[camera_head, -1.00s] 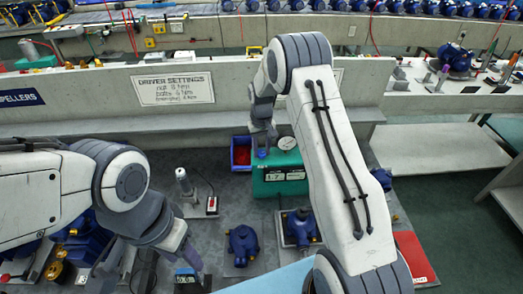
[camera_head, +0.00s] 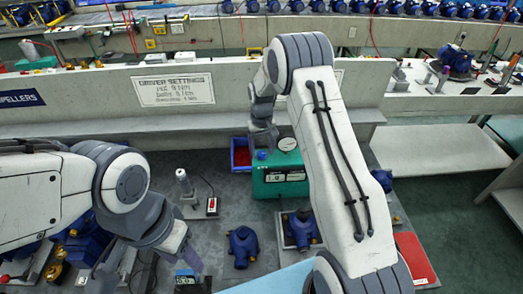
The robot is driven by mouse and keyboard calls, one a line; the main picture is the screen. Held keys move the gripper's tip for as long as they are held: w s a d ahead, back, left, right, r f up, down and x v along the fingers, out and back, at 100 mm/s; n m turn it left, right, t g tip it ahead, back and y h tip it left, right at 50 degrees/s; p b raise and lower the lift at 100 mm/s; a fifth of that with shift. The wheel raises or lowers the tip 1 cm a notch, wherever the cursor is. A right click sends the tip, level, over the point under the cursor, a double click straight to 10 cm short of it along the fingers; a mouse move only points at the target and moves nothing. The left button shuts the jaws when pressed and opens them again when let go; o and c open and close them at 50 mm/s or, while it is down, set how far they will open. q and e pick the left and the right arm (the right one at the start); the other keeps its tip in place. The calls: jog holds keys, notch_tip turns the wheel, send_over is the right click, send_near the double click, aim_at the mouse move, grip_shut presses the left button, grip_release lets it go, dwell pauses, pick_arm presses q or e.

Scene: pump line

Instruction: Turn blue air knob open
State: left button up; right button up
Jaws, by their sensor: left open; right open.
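The blue air knob (camera_head: 262,155) sits on top of the green box (camera_head: 275,181) at the back of the bench, left of a round white gauge (camera_head: 287,144). My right gripper (camera_head: 262,142) hangs just above the knob, pointing down. From this view I cannot tell whether its fingers touch the knob. The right gripper is open, though its fingers are small and partly overlapping. My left gripper (camera_head: 190,262) is open and low at the front left of the bench, far from the green box.
A blue bin with red parts (camera_head: 241,154) stands directly left of the green box. Blue pump bodies (camera_head: 243,246) stand on the bench in front. A driver (camera_head: 184,182) stands at left centre. A red folder (camera_head: 415,258) lies at right. A low wall with a sign (camera_head: 175,89) runs behind.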

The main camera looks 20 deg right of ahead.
aim_at(261, 153)
notch_tip(261, 153, up, 10)
jog(key=b, duration=0.2)
dwell(0.3)
jog(key=s+a+r+n, duration=0.2)
jog(key=s+a+r, duration=0.1)
jog(key=s+a, duration=0.45)
jog(key=s+a+r+n, duration=0.1)
jog(key=s+a+r, duration=0.2)
jog(key=s+a, duration=0.45)
jog(key=s+a+n, duration=0.1)
jog(key=s+n, duration=0.1)
jog(key=s, duration=0.8)
jog(key=s+a+n+y, duration=0.1)
jog(key=s+n, duration=0.1)
jog(key=s, duration=0.9)
jog(key=shift+s+a+f, duration=0.3)
jog(key=shift+a+f, duration=0.05)
jog(key=shift+f, duration=0.05)
